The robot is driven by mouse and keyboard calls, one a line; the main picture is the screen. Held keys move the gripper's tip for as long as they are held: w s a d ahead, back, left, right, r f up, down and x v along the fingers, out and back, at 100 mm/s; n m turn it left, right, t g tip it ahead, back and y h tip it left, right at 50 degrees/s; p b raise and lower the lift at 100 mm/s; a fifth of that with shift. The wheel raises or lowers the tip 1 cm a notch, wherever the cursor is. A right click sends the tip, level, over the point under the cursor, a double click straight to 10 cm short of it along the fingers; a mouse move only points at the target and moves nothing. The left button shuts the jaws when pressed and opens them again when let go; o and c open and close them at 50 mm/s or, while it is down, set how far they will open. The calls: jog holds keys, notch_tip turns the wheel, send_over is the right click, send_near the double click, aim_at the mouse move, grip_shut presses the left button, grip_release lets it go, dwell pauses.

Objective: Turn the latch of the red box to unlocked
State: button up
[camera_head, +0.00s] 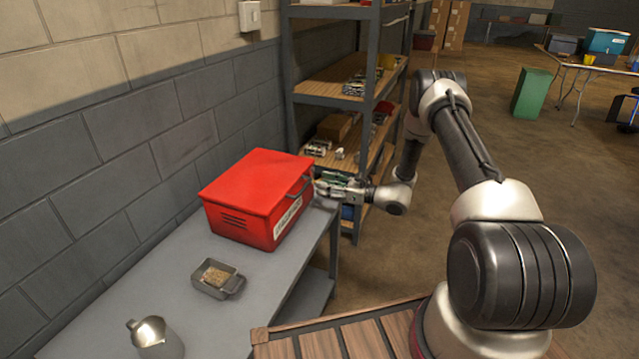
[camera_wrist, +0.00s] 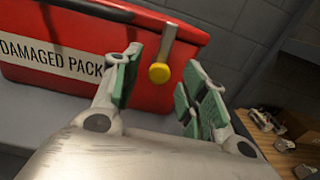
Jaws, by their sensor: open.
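The red box (camera_head: 250,190) sits on the grey table beside the wall, with its lid closed. In the wrist view the red box (camera_wrist: 60,30) shows a white label reading "DAMAGED PACK" and a dark handle bar. The latch (camera_wrist: 166,44) is a metal lever with a yellow round end, near the right part of the box front. The lever points downward, slightly tilted. My gripper (camera_head: 322,184) is at the right side of the box. In the wrist view my gripper (camera_wrist: 163,70) is open, and the yellow end shows between its green-padded fingers. I cannot tell whether they touch.
A metal tray (camera_head: 217,279) with grainy contents and a metal jug (camera_head: 154,338) stand on the grey table (camera_head: 110,300). A shelf rack (camera_head: 370,60) with parts stands just behind my gripper. A wooden slatted surface (camera_head: 340,337) is in front. Open floor lies to the right.

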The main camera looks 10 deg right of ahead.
jog(key=shift+x, duration=1.3)
grip_shut()
